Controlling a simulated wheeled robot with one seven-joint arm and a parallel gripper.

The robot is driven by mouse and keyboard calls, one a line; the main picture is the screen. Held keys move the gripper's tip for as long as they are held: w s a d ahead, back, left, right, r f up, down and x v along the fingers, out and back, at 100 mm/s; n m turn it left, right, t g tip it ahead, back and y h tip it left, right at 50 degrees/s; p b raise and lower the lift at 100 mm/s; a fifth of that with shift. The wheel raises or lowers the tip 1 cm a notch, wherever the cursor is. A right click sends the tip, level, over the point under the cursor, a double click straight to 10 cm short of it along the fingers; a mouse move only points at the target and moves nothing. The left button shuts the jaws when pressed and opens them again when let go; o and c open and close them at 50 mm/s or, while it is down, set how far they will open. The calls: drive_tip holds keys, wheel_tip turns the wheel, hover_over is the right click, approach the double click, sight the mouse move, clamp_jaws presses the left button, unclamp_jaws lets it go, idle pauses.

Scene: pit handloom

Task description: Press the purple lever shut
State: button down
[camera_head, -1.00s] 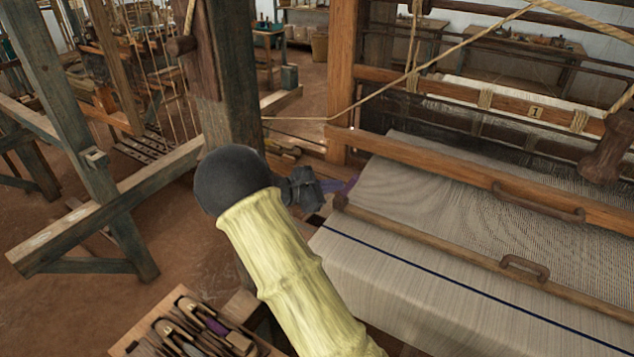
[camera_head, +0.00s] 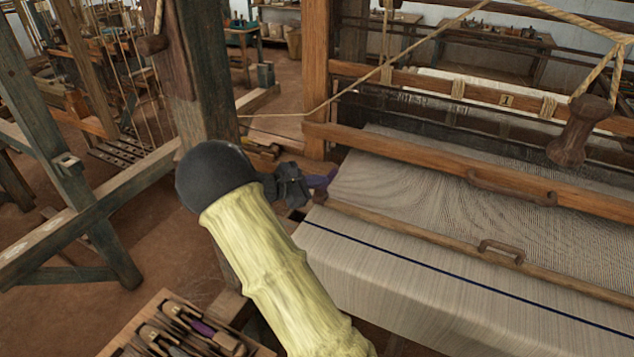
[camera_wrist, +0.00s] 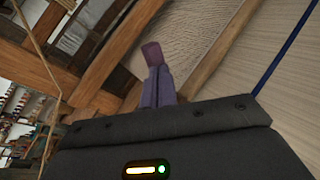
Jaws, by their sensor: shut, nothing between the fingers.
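My gripper (camera_head: 314,183) reaches right toward the left edge of the loom's cloth, with its dark body and purple tip showing past my arm. In the wrist view its two slim purple-grey fingers (camera_wrist: 159,88) are together and empty. The purple lever (camera_wrist: 152,54) shows there as a mauve, blunt-ended piece just beyond the fingertips. The fingers overlap its lower part, and I cannot tell whether they touch it. In the head view the lever is hard to tell apart from the purple fingers, and its base is hidden.
Striped cloth (camera_head: 400,262) lies right of my gripper, crossed by a wooden bar with a handle (camera_head: 500,250). A thick post (camera_head: 205,85) stands behind my arm. A rope (camera_head: 375,75) slants across the loom. A box of shuttles (camera_head: 185,330) is at lower left.

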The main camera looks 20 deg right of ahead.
drive_tip(key=shift+s+d+f+m+b, duration=0.15)
drive_tip(key=shift+d+m+b, duration=0.15)
drive_tip(key=shift+b, duration=0.25)
drive_tip(key=b, duration=0.1)
drive_tip(key=s+m+y+b, duration=0.1)
drive_tip(key=b, duration=0.1)
drive_tip(key=shift+d+f+t, duration=0.1)
drive_tip(key=shift+d+t, duration=0.15)
drive_tip(key=shift+t, duration=0.15)
drive_tip(key=shift+w, duration=0.25)
idle(0.4)
drive_tip(key=shift+s+d, duration=0.15)
drive_tip(key=shift+s, duration=0.1)
drive_tip(key=shift+w+a+p, duration=0.5)
drive_tip(key=shift+w+a, duration=0.15)
drive_tip(key=shift+w, duration=0.05)
